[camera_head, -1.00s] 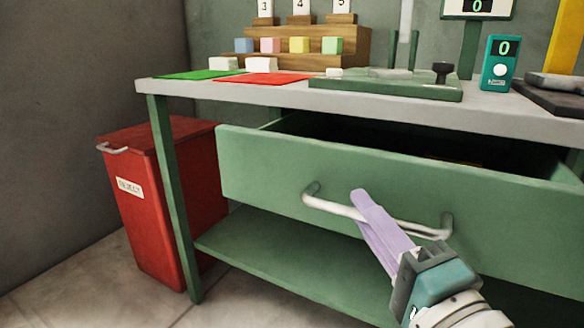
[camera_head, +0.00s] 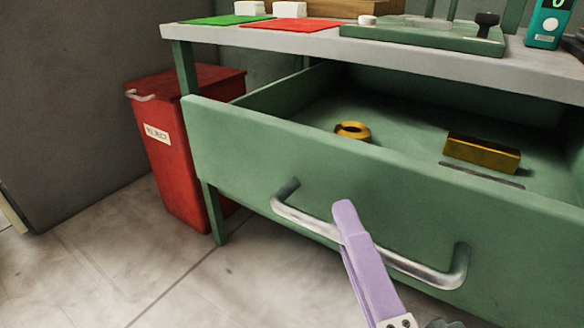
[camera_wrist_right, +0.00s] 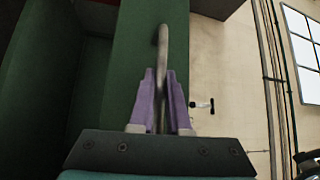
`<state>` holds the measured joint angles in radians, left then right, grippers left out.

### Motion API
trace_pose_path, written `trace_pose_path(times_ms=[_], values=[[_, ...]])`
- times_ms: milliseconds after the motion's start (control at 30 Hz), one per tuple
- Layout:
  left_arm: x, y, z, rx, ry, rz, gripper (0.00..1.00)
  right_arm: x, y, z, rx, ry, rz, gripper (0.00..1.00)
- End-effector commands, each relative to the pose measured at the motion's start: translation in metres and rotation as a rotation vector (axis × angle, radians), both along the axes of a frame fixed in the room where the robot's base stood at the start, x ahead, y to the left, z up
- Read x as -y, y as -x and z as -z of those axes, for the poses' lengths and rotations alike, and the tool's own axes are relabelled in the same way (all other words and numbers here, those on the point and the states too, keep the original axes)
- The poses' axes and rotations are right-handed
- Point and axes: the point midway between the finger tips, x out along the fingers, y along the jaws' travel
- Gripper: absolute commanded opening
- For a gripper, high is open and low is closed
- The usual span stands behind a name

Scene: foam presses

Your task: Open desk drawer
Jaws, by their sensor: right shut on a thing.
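The green desk drawer (camera_head: 225,150) is pulled well out from under the desk's grey top (camera_head: 420,58), and its inside shows. Its silver bar handle (camera_head: 300,217) is on the front panel. My right gripper (camera_head: 345,220), with lilac fingers, is shut on the handle near its middle. In the right wrist view my right gripper (camera_wrist_right: 161,100) has one finger on each side of the handle (camera_wrist_right: 163,50). Inside the drawer are a brass ring (camera_head: 353,131) and a brass block (camera_head: 482,153). My left gripper is not in view.
A red reject bin (camera_head: 180,150) stands left of the desk, close to the drawer's left end. A green mat (camera_head: 228,20) and a red mat (camera_head: 292,25) lie on the desk top. The tiled floor (camera_head: 130,260) in front at left is clear.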

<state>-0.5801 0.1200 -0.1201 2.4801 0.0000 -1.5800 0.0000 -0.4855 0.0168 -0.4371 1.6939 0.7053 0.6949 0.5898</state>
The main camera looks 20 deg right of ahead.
Motion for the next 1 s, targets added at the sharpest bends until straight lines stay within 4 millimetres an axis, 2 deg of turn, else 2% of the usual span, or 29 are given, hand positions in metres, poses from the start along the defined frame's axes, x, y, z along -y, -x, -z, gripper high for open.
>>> trace_pose_path(times_ms=[100,133,400,633,733,1000], values=[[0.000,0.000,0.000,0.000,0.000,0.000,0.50,0.001,0.000,-0.001,0.002,0.000,0.002,0.00],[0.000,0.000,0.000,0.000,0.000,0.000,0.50,0.001,0.000,-0.001,0.002,0.000,0.002,0.17],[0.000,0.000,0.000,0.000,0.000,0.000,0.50,0.000,0.000,0.000,0.001,0.000,0.001,0.45],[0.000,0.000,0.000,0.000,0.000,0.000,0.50,0.000,0.001,0.000,0.000,0.000,0.000,0.45],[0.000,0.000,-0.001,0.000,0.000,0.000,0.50,0.000,0.008,0.002,-0.002,0.001,-0.001,0.45],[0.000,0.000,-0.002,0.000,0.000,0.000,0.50,-0.004,0.060,0.009,-0.004,0.001,-0.001,0.45]])
